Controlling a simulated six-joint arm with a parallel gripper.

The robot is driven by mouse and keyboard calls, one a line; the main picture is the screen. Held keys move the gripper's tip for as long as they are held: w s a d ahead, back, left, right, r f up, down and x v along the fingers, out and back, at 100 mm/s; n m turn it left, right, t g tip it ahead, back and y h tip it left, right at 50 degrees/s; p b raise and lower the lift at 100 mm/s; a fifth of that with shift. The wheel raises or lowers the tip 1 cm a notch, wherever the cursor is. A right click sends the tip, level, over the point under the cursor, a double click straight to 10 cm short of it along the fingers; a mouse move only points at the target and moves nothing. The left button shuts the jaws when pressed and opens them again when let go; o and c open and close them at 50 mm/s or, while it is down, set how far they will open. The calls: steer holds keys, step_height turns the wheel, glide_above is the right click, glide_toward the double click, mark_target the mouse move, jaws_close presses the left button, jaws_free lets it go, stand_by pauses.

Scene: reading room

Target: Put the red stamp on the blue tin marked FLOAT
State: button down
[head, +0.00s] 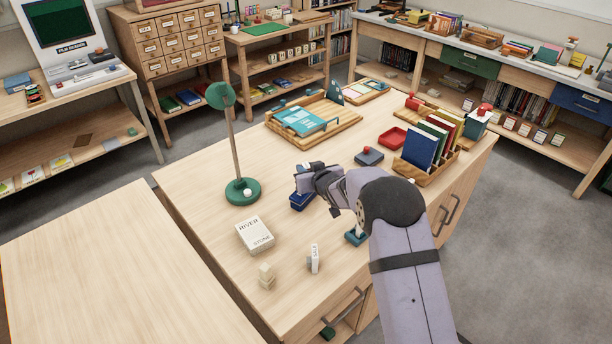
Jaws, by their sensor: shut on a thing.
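My gripper (316,190) is over the middle of the table, at the end of my arm reaching in from the lower right. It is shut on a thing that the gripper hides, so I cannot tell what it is. A blue tin-like box (301,202) shows directly below and beside the gripper, partly covered. I cannot read any FLOAT mark on it. No red stamp is plainly recognisable. A small teal object (354,239) is partly behind my arm.
A green lamp (241,190) stands left of the gripper. The table's left side is clear.

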steer(key=shift+f, duration=1.35)
steer(key=shift+f, duration=0.1)
steer(key=shift+f, duration=0.1)
steer(key=c, duration=1.6)
jaws_free()
steer(key=shift+c, duration=0.2)
steer(key=shift+r, duration=0.25)
steer(key=b+v, duration=0.2)
steer(key=v, duration=1)
